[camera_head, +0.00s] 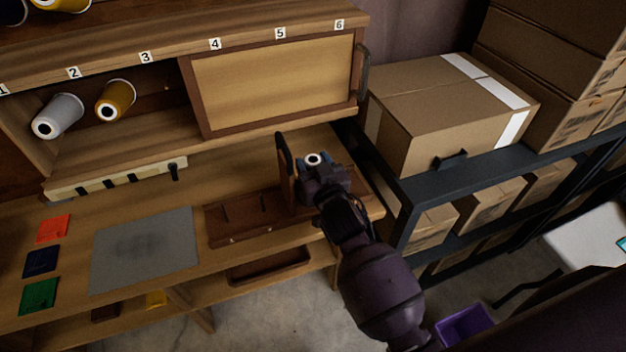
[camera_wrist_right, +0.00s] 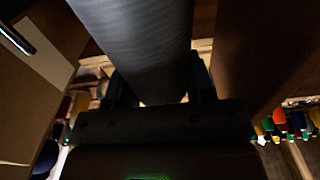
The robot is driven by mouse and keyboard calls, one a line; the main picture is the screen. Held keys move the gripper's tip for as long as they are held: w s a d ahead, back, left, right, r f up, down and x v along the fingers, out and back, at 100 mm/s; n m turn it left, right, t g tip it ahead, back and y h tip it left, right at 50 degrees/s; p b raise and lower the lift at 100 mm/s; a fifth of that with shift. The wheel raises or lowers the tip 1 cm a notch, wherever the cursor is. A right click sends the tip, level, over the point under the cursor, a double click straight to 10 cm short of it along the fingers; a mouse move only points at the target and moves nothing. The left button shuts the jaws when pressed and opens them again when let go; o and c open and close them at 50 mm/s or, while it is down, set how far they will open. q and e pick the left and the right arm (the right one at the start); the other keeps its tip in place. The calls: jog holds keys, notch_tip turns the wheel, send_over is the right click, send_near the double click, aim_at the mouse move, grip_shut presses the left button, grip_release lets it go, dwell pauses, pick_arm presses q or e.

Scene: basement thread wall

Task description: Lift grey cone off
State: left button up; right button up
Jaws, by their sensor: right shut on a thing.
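The grey cone (camera_wrist_right: 140,45) fills the top middle of the right wrist view, between the fingers of my right gripper (camera_wrist_right: 155,95). In the head view its white-ringed top (camera_head: 313,159) shows above my right gripper (camera_head: 322,180), which is shut on it. The cone is over the right end of a brown peg board (camera_head: 235,228), beside a dark upright panel (camera_head: 286,168). My gripper hides the cone's lower part, so I cannot tell whether it touches the board. My left gripper is not in view.
A pale grey cone (camera_head: 58,116) and a yellow cone (camera_head: 115,99) lie in the cubby, left of a sliding door (camera_head: 272,84). A grey mat (camera_head: 142,249) lies on the bench. A black shelf rack with cardboard boxes (camera_head: 440,107) stands close on the right.

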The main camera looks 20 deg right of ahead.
jog(key=shift+r, duration=0.6)
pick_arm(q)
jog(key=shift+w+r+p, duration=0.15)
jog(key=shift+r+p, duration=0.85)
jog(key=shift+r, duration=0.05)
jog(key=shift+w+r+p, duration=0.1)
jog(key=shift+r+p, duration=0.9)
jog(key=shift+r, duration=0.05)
pick_arm(e)
notch_tip(320, 180, up, 19)
pick_arm(q)
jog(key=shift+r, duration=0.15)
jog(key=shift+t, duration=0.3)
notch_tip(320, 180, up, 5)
jog(key=p, duration=0.4)
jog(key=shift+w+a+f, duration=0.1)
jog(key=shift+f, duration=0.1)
pick_arm(e)
notch_tip(320, 180, up, 4)
jog(key=shift+f, duration=0.1)
